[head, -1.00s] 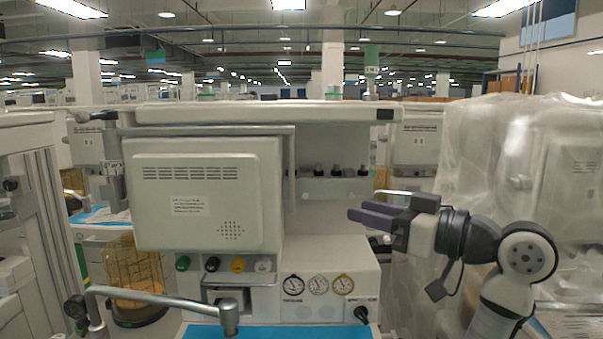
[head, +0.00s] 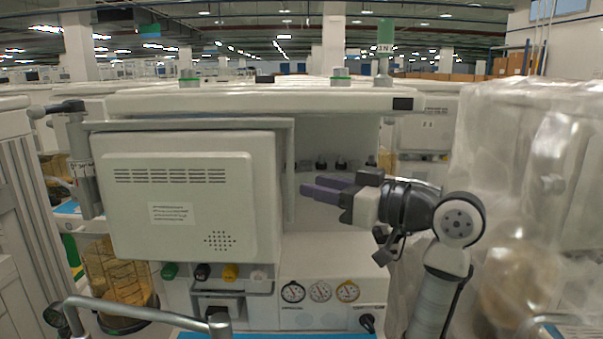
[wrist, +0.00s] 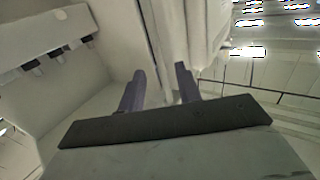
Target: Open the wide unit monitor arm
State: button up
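The wide unit's monitor (head: 192,190) is a pale box with vents and a label, its flat side facing me in the head view. The monitor arm is a grey bar (head: 185,125) along the monitor's top, with a jointed post (head: 88,180) at the left and an upright edge (head: 290,165) at the right. My gripper (head: 312,187) is at the right of that edge, in front of the recess, fingers pointing left. In the wrist view my gripper (wrist: 159,82) shows two dark purple fingers apart with nothing held between them. A pale upright edge stands beyond them; contact cannot be told.
Below the monitor are coloured knobs (head: 230,272) and several round gauges (head: 320,291). A tubular handle (head: 140,308) crosses the lower left. A plastic-wrapped unit (head: 535,190) stands close at the right. The recess holds a row of dark knobs (wrist: 45,64).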

jog(key=shift+p+x, duration=0.45)
jog(key=shift+x, duration=1.8)
grip_shut()
